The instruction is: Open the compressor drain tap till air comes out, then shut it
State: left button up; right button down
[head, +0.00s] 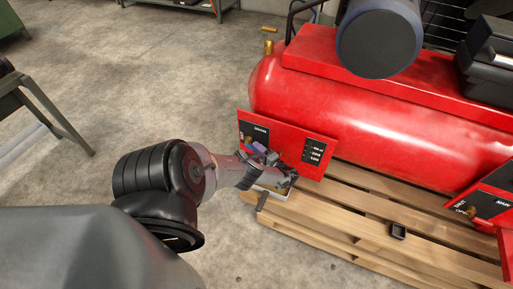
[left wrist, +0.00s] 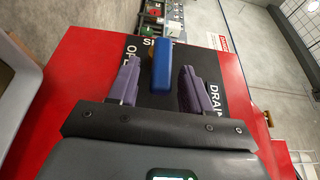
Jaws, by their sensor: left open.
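The drain tap has a blue lever (left wrist: 162,66) with brass behind it, on a black label (left wrist: 215,95) reading DRAIN, OPEN and SHUT. The lever points along the view, nearer the SHUT word. My left gripper (left wrist: 160,85) is open, its purple fingers one on each side of the lever, with gaps visible. In the head view my left gripper (head: 267,158) is at the red front panel (head: 315,150) of the compressor (head: 370,110) and hides most of the tap. My right gripper is not in view.
The compressor stands on a wooden pallet (head: 350,215). A second red panel with a black MAIN label (head: 490,205) is at the right. Concrete floor is free at the left.

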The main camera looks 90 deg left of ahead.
pick_arm(q)
jog(key=v, duration=0.8)
jog(key=shift+d, duration=0.2)
jog(key=shift+w, duration=0.1)
